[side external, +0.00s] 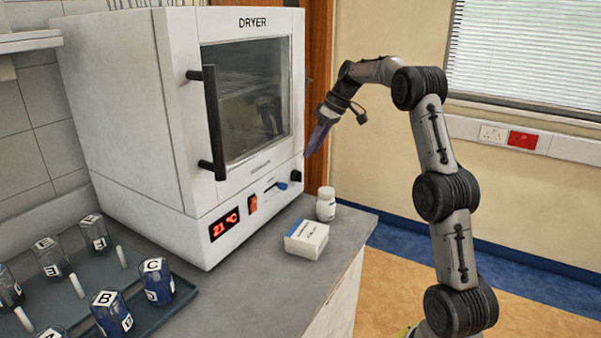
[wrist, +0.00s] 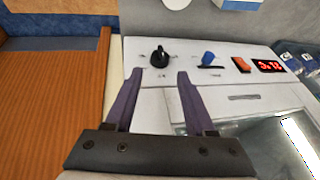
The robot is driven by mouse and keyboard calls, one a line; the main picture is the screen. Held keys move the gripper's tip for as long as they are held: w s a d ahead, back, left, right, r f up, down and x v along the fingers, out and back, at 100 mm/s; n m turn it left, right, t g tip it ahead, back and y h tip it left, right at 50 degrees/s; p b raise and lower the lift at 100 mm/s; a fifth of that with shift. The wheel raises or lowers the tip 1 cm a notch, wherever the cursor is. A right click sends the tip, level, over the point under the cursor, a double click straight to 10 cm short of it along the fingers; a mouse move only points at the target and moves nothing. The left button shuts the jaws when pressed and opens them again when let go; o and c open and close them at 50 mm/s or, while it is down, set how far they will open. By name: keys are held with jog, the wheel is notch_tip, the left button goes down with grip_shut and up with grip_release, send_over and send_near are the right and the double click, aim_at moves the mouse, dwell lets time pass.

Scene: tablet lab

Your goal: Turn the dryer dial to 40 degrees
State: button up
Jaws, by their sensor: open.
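The white dryer (side external: 181,165) stands on the counter with its glass door closed. Its red display (side external: 224,225) reads 21 °C. On the lower panel, the black knob (side external: 296,176) sits at the right end. It shows larger in the wrist view (wrist: 160,56), as a round black dial with a raised grip. My gripper (side external: 311,150) has purple fingers and is in front of the dryer's right side, just above the knob in the side view. In the wrist view my gripper (wrist: 171,76) is open and empty, its tips short of the dial, which shows beyond them.
A blue lever (wrist: 208,58) and an orange switch (wrist: 241,64) sit beside the dial. A white bottle (side external: 326,204) and a small white box (side external: 306,240) stand on the counter before the panel. A black door handle (side external: 214,125) juts out. Labelled beakers stand on a tray (side external: 178,300).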

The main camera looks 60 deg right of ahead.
aim_at(297, 176)
jog(key=x, duration=0.9)
jog(key=shift+c, duration=0.2)
jog(key=shift+r, duration=0.1)
grip_shut()
